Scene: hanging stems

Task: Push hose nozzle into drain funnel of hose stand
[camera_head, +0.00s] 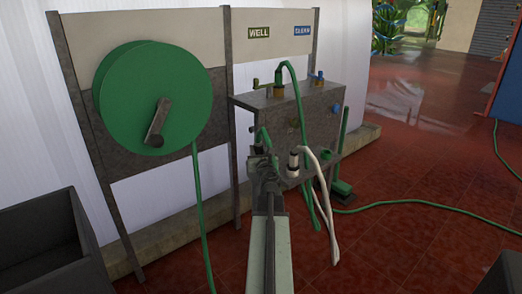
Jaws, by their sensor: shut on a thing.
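The hose stand (262,112) is a grey metal box on a frame, with valves on top and a shelf below. My gripper (263,160) is at the left end of this shelf, close in front of the stand. It is shut on a green piece (264,137) that rises above the jaws, apparently the hose nozzle; the jaws hide its lower part. A pale cylinder with a dark band (293,160) stands upright on the shelf just right of my gripper, with a white hose (324,205) beside it. I cannot clearly make out the drain funnel.
A green hose reel (154,97) hangs at left, its hose (200,215) running down. "WELL" (259,33) and "CLEAN" (302,32) signs are above the stand. Dark bins (40,235) stand at lower left.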

